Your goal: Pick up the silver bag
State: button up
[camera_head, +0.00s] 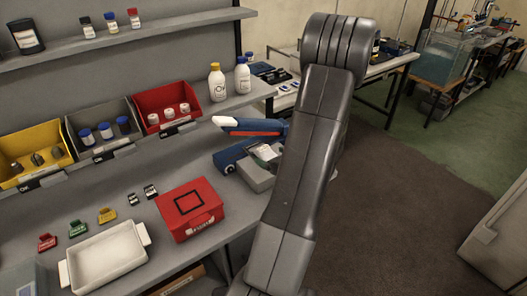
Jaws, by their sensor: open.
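I cannot make out a silver bag in this view. A small pale, shiny patch (266,152) shows on top of a grey device (259,172) at the right end of the bench, but I cannot tell what it is. My dark grey arm rises through the middle right and bends at the top. My gripper does not show, and the arm hides part of the bench end behind it.
The bench holds a white tray (107,256), a red box (190,208), and yellow (30,146), grey (98,127) and red (167,102) bins. Two bottles (217,82) stand near its back edge. A blue and red tool (250,127) lies beside my arm. Dark floor is clear at right.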

aim_at(270, 156)
jog(key=shift+p+x, duration=0.3)
jog(key=shift+x, duration=1.25)
jog(key=c, duration=1.1)
jog(key=shift+d+r, duration=0.1)
jog(key=shift+r, duration=0.15)
